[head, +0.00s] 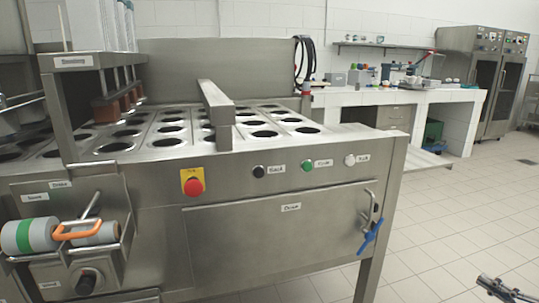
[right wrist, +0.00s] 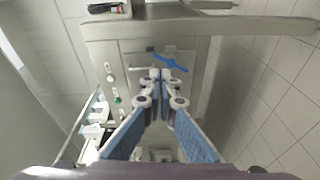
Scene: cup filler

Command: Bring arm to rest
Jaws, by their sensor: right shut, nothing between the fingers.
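My right gripper (head: 492,286) shows at the lower right corner of the head view, over the tiled floor and well apart from the steel machine (head: 270,230). In the right wrist view the right gripper (right wrist: 161,76) has its fingers drawn together with nothing between them. The machine's front panel, with its blue door handle (right wrist: 171,63), lies beyond the fingertips there. The same blue handle (head: 370,236) shows in the head view on the closed front door. My left gripper is in neither view.
The machine's top has rows of round openings. A red emergency button (head: 194,186) and several other buttons sit on its front. A white counter (head: 370,97) with lab items and steel cabinets (head: 485,75) stand at the back right. The tiled floor (head: 450,230) on the right is clear.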

